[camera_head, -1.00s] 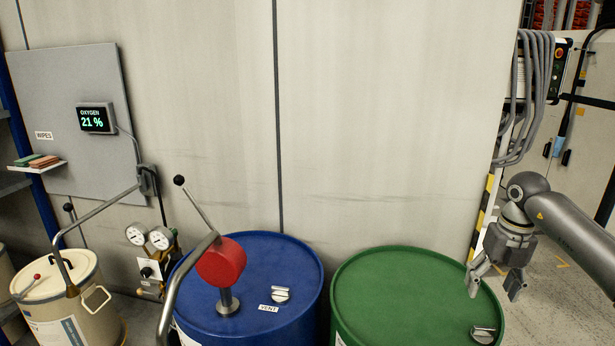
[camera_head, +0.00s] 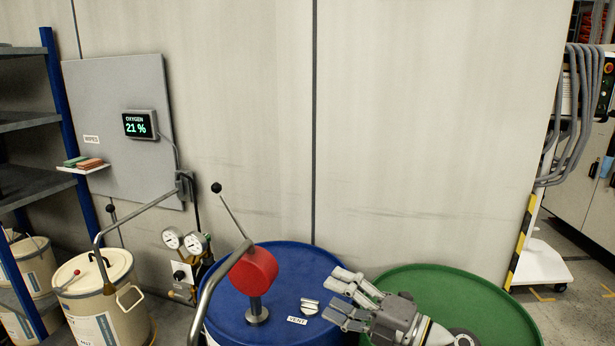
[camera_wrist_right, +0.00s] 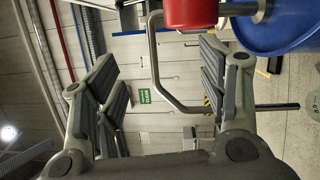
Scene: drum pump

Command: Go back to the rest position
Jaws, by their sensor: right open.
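My right gripper (camera_head: 350,298) is open and empty over the gap between the blue drum (camera_head: 290,260) and the green drum (camera_head: 460,290), its fingers pointing left towards the vent cap (camera_head: 309,306). The blue drum carries a red pump head (camera_head: 254,271) with a bent grey pipe and a black-knobbed lever (camera_head: 232,215). My left gripper is out of view.
Pressure gauges (camera_head: 185,241) stand left of the blue drum. A cream drum (camera_head: 105,295) with a curved pipe is at the lower left, beside a shelf rack (camera_head: 25,120). An oxygen display (camera_head: 139,124) reads 21 %. Open air lies above the drums before the wall panels.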

